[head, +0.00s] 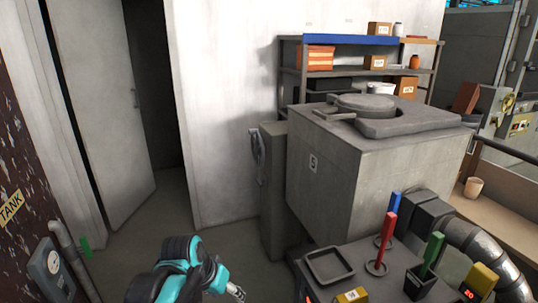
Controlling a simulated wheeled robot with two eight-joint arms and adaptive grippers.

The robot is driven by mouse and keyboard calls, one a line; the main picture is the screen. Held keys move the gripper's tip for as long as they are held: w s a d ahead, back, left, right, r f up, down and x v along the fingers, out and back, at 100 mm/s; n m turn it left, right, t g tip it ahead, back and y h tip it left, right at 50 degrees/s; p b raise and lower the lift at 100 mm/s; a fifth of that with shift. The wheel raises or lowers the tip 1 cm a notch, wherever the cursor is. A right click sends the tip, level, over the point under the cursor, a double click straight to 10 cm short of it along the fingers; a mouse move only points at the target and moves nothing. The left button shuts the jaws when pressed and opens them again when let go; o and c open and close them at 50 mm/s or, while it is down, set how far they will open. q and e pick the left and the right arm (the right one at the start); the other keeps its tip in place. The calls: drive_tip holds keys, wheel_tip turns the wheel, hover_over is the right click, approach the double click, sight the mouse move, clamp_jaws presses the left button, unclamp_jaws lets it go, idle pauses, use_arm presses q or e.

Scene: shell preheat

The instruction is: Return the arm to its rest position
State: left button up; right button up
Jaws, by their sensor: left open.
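My left arm shows at the bottom of the head view, with teal and black links. My left gripper (236,292) is at the bottom edge, small and partly cut off, left of the dark bench. It is open, and I see nothing held in it. It is apart from the dark square tray (329,278) on the bench. My right gripper is out of view.
A large grey block (350,180) with a round lid (362,103) stands behind the bench. Red (385,238), blue (392,215) and green (432,255) upright handles stand on the bench's right side. A grey cabinet (272,200) is left of the block.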

use_arm(q)
drive_tip(key=s+a+f+n+t+y, duration=0.2)
drive_tip(key=s+a, duration=0.5)
drive_tip(key=s, duration=0.5)
drive_tip(key=shift+s+f+n+t, duration=0.35)
drive_tip(key=shift+f+n+t, duration=0.15)
drive_tip(key=shift+t, duration=0.2)
drive_tip(key=shift+d, duration=0.1)
